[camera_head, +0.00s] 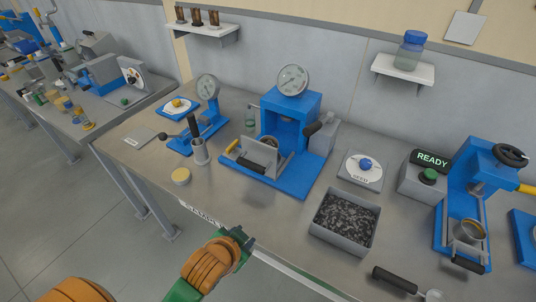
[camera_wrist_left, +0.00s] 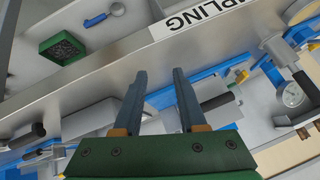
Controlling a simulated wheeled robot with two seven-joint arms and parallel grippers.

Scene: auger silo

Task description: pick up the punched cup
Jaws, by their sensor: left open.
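No holes can be made out on any cup at this size, so I cannot tell which is the punched cup. A metal cup (camera_head: 468,232) sits in the blue machine at the right of the bench. A grey cup-like holder (camera_head: 199,153) with a dark-handled tool in it stands left of the middle blue press. My left gripper (camera_head: 240,238) is at the front edge of the bench, apart from both. In the left wrist view its two fingers (camera_wrist_left: 160,75) are spread, with nothing held between them. My right gripper is not in view.
The middle blue press (camera_head: 290,180) with a gauge stands at the back. A grey bin of dark grains (camera_head: 368,207), a SEED plate (camera_head: 360,178) and a black-handled scoop (camera_head: 397,280) lie to the right. A round tan lid (camera_head: 181,176) lies left. Bare bench shows along the front.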

